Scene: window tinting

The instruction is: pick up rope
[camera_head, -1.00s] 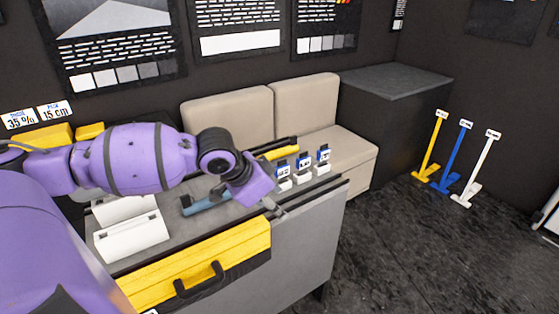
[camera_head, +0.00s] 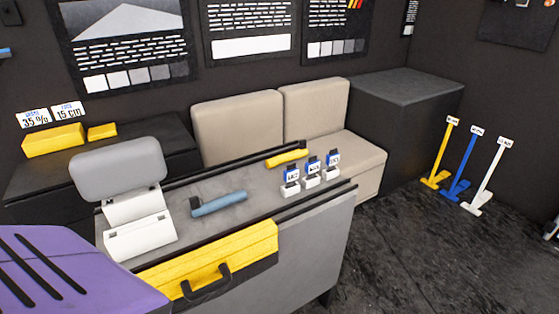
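I cannot make out a rope in the head view. Neither of my grippers shows. A purple part of my own body with black stripes fills the lower left corner.
A grey counter (camera_head: 262,194) holds a blue-handled tool (camera_head: 219,203), white blocks with blue-labelled bottles (camera_head: 312,172), a white box (camera_head: 140,236) and a yellow item (camera_head: 286,158). A yellow case (camera_head: 208,262) is at its front. Yellow, blue (camera_head: 459,168) and white tools stand right.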

